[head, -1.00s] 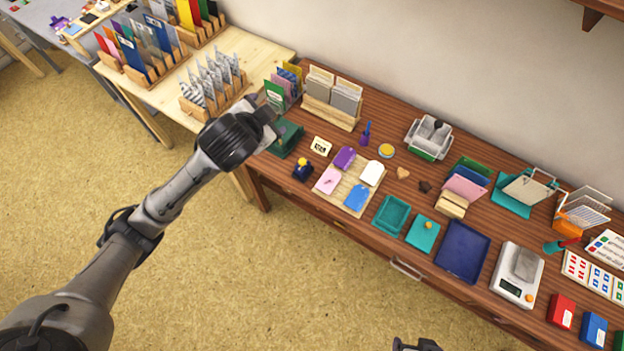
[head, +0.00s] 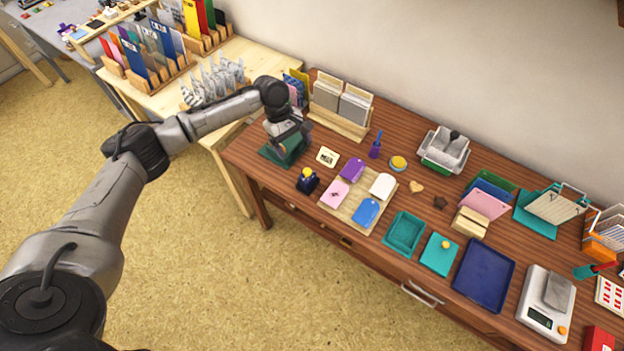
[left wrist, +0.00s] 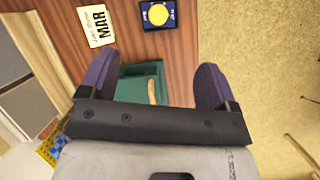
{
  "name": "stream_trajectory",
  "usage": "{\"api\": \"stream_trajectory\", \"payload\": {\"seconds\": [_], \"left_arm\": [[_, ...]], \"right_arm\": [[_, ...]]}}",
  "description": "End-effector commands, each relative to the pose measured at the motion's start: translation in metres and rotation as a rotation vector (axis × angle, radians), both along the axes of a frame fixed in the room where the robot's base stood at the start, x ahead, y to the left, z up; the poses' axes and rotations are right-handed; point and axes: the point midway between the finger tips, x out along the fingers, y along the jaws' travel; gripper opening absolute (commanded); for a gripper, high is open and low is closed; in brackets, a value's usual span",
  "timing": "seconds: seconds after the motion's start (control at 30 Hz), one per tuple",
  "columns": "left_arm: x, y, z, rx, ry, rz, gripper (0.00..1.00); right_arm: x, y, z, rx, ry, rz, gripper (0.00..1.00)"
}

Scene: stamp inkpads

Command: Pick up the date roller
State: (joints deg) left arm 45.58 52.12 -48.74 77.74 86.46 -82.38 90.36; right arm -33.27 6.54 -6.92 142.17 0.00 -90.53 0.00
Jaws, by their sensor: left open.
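My left gripper (head: 290,133) is over the far left end of the wooden desk, just above a dark green holder (head: 284,152). In the left wrist view the gripper (left wrist: 154,78) is open, with its two dark purple fingers on either side of the green holder (left wrist: 130,72). A tan, handle-like piece (left wrist: 153,92) shows between the fingers, partly hidden by the gripper's body. It may be part of the date roller, but I cannot tell for sure. Nothing is seen gripped. My right gripper is out of view.
A wooden card rack (head: 340,107) is behind. A board (head: 337,212) with coloured tags lies further right.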

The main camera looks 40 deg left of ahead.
Motion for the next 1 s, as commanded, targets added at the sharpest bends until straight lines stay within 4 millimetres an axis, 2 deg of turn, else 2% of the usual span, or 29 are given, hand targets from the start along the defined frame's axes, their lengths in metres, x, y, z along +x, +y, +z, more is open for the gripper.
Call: {"api": "stream_trajectory", "payload": {"seconds": [0.1,0.27,0.7,1.0], "left_arm": [[0.001,-0.001,0.000,0.001,0.045,0.121,0.83],[0.001,-0.002,-0.004,0.002,0.080,0.204,0.83],[0.000,-0.028,-0.067,0.005,0.087,0.217,0.83],[0.000,-0.034,-0.081,0.004,0.085,0.217,0.83]], "right_arm": [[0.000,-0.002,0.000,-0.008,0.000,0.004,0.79],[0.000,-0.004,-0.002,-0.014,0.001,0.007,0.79],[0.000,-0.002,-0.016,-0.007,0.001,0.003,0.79],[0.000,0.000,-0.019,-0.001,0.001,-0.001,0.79]]}}
